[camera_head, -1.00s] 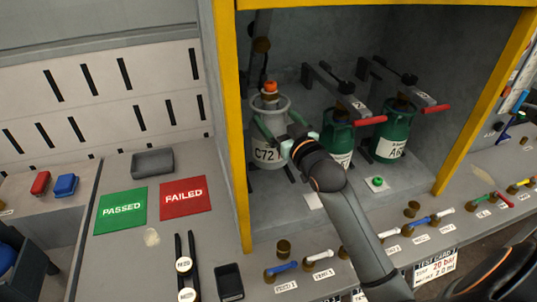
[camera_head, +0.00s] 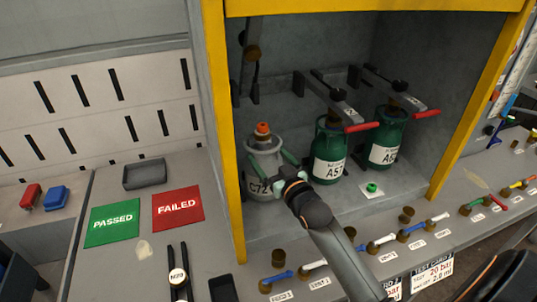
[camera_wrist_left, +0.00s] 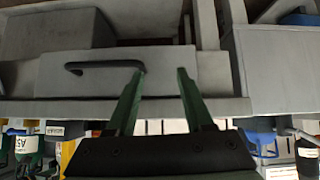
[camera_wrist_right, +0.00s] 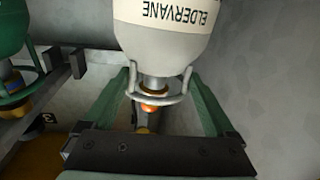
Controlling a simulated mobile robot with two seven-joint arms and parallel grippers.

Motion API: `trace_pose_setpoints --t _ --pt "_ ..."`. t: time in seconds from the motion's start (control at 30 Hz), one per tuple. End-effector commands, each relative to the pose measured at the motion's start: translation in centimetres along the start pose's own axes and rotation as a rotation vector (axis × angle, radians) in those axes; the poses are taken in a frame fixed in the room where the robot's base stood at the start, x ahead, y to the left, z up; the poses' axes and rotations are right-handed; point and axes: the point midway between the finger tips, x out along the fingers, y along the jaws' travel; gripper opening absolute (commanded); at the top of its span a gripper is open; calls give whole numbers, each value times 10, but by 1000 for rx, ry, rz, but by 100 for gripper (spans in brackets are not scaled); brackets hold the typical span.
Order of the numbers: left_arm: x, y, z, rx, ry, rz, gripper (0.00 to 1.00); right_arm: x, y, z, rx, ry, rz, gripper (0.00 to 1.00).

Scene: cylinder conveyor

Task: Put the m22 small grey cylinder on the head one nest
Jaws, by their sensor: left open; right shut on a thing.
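Two green cylinders (camera_head: 329,155) (camera_head: 385,148) stand under clamps with red handles to the right. The yellow post (camera_head: 224,140) is close left of the grey cylinder. Valves (camera_head: 280,277) line the front ledge. PASSED (camera_head: 112,222) and FAILED (camera_head: 178,210) mats lie left.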

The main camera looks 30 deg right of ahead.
Motion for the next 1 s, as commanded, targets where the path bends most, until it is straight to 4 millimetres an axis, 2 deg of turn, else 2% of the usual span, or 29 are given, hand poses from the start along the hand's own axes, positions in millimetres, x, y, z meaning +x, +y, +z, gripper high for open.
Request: trace_pose_setpoints --t 0.03,0.1,0.13,0.2,0.57,0.67,1.0 --pt "0 0 0 0 0 0 52 1 0 -7 -1 17 1 0" --pt "0 0 0 0 0 0 52 1 0 -5 -1 16 1 0" --pt "1 0 1 0 0 0 52 0 0 2 1 0 0 92" --pt "0 0 0 0 0 0 52 0 0 1 1 0 0 100" --pt "0 0 0 0 1 0 52 -5 0 0 1 0 0 100" --pt "0 0 0 0 1 0 52 -16 0 1 1 -1 0 100" --pt "2 0 2 0 1 0 52 -79 0 2 0 -3 0 100"
